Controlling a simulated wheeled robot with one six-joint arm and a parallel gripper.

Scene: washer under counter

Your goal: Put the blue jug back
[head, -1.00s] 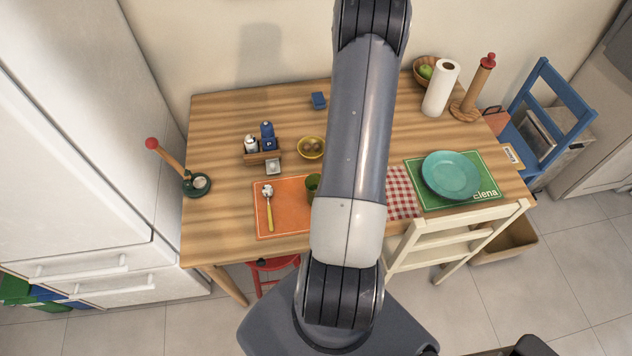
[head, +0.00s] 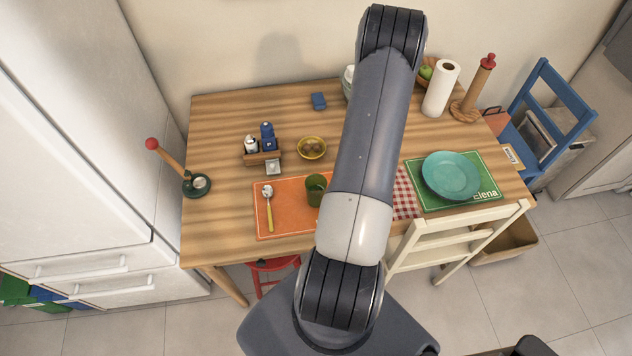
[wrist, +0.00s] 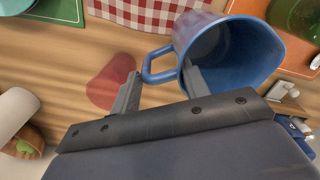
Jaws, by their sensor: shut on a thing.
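The blue jug (wrist: 215,50) fills the upper right of the wrist view, its mouth facing the camera and its handle to the left. My gripper (wrist: 160,85) is shut on the jug at its handle side, one finger left of the handle and the other at the jug's near wall. The exact contact is partly hidden. A round reddish patch (wrist: 112,85) shows on the wooden table left of the handle. In the head view my arm hides the jug and the gripper.
The table (head: 225,120) holds an orange mat (head: 288,221) with a green cup (head: 316,188), a yellow bowl (head: 312,147), a teal plate (head: 451,176) and a paper roll (head: 440,88). A cream chair (head: 455,238) stands at the front. The table's left part has free room.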

